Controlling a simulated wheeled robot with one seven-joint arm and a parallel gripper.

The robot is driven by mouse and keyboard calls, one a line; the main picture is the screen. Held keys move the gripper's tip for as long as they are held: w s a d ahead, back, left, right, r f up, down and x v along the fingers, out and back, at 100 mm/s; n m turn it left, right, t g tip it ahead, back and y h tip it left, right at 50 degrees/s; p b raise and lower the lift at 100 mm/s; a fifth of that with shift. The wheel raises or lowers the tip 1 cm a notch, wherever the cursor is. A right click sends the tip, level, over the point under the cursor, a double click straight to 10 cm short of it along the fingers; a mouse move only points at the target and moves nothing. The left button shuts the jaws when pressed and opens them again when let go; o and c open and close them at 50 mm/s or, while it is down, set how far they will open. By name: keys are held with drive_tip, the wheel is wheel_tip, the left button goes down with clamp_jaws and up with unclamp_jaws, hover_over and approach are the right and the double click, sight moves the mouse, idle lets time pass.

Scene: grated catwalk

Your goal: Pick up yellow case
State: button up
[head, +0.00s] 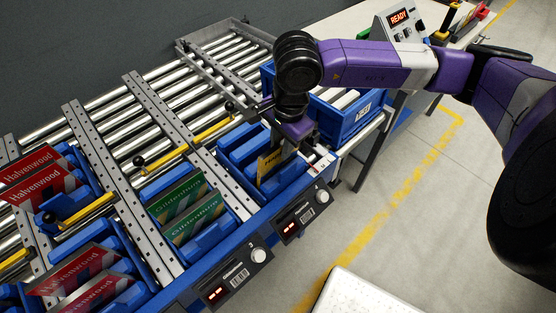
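The yellow case (267,166) stands upright and slightly tilted in a blue slotted holder at the near end of the roller conveyor, in the head view. Only its left part shows; the rest is hidden behind my gripper. My gripper (284,150) points down at the case's upper right side, with its fingers at or very near it. The fingers are small and partly hidden, so I cannot tell whether they are closed on the case.
Green cases (187,206) stand in the neighbouring holder to the left, and red cases (42,176) farther left. A blue crate (342,118) stands right of my gripper. Metal divider rails (152,190) separate the lanes. Open floor (415,215) lies to the right.

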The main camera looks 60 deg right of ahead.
sight(279, 168)
drive_tip(key=shift+w+f+p, duration=0.2)
drive_tip(key=shift+f+p, duration=0.65)
drive_tip(key=shift+f, duration=1.6)
drive_tip(key=shift+a, duration=0.1)
clamp_jaws()
